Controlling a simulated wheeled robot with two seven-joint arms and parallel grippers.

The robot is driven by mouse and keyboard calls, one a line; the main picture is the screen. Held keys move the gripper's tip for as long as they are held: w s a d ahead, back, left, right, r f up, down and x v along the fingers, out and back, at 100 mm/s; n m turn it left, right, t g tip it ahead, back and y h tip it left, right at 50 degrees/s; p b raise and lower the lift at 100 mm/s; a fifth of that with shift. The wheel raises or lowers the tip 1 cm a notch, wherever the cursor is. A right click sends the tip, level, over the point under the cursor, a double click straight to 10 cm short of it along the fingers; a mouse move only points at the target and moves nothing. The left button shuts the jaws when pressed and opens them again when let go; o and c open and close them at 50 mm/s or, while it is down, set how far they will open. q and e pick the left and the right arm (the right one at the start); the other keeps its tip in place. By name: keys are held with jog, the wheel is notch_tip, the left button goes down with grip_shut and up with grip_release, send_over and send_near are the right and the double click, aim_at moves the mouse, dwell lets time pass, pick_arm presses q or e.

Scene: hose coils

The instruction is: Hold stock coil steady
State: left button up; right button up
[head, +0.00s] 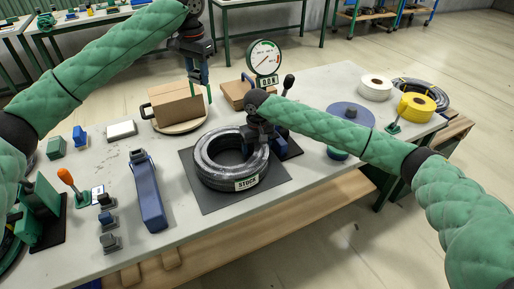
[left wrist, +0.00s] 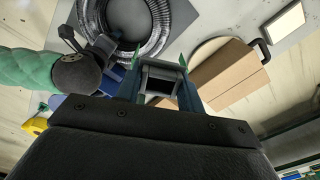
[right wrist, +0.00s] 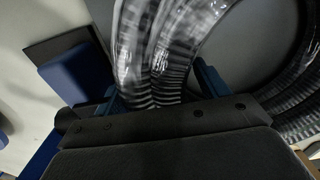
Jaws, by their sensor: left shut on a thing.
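The stock coil (head: 215,172), a black ribbed hose ring with clear wrap and a "STOCK" label (head: 246,183), lies flat on a dark square mat (head: 213,203). My right gripper (head: 262,134) is at the coil's far right side; in the right wrist view (right wrist: 160,92) its fingers straddle the hose and look closed on it, though the contact is partly hidden. My left gripper (head: 198,84) is in the air behind the coil, beside a cardboard box (head: 178,106). Its fingers (left wrist: 160,72) are shut on a small dark-grey thing that I cannot identify.
The box stands on a round board. A dial gauge (head: 264,57) and a smaller box (head: 237,95) are behind the coil. A blue long-bodied tool (head: 149,198) lies to the left. White (head: 375,87) and yellow (head: 417,106) rolls are at the right. Bare tabletop lies in front of the mat.

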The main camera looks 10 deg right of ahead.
jog(key=shift+r, duration=0.1)
notch_tip(320, 180, up, 12)
jog(key=shift+f, duration=0.1)
dwell(0.5)
